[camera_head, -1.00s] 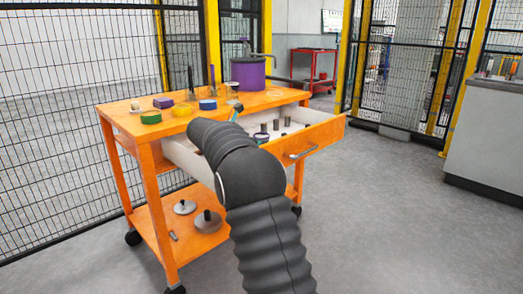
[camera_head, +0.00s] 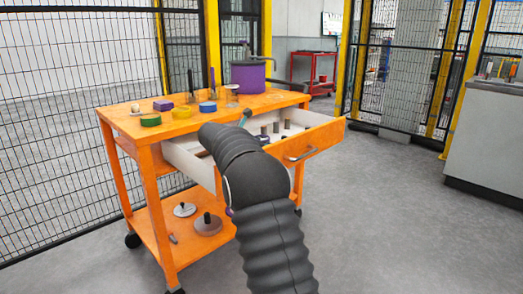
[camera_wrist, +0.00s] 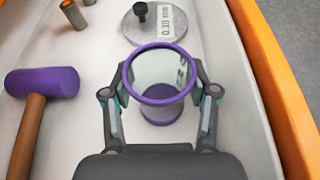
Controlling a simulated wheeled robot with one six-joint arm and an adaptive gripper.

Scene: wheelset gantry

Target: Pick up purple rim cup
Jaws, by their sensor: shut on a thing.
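The purple rim cup (camera_wrist: 160,91) stands upright in the wrist view, with a pale, see-through wall and a purple base. My gripper (camera_wrist: 160,80) is shut on it, one finger against each side. It is over the white floor of the open drawer (camera_wrist: 236,105); I cannot tell whether its base touches the floor. In the head view my black arm reaches into the open drawer (camera_head: 297,152) of the orange cart, and the cup is hidden behind the arm.
In the drawer, a purple-headed mallet (camera_wrist: 42,82) lies left of the cup. A labelled grey disc (camera_wrist: 155,24) lies beyond it, with small cylinders (camera_wrist: 74,14) at far left. The drawer's orange edge (camera_wrist: 270,70) runs along the right. Tape rolls (camera_head: 182,111) and a purple pot (camera_head: 248,77) are on the cart top.

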